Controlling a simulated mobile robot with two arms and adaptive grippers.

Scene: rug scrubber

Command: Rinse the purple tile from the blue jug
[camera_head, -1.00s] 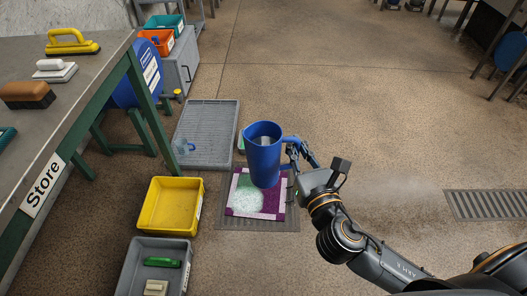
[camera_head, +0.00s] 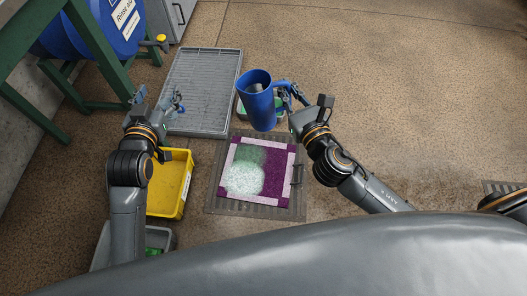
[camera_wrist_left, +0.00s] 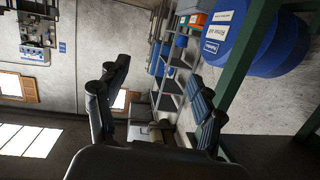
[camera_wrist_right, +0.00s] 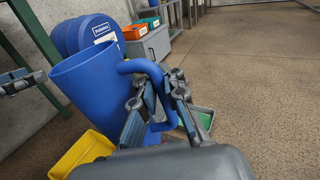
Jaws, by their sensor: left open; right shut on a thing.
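The purple tile (camera_head: 277,183), with a pale border, lies flat on a dark drain grate (camera_head: 216,194) on the floor. A whitish foamy patch and a green patch cover its left part. My right gripper (camera_head: 289,96) is shut on the handle of the blue jug (camera_head: 261,108), which is held upright just beyond the tile's far edge. The jug also fills the left of the right wrist view (camera_wrist_right: 95,85). My left gripper (camera_head: 156,102) is open and empty, over the area between the yellow bin and the grey tray; its spread fingers show in the left wrist view (camera_wrist_left: 160,105).
A grey slatted tray (camera_head: 204,90) lies beyond the tile on the left. A yellow bin (camera_head: 184,183) and a grey bin (camera_head: 102,254) stand left of the tile, partly behind my left arm.

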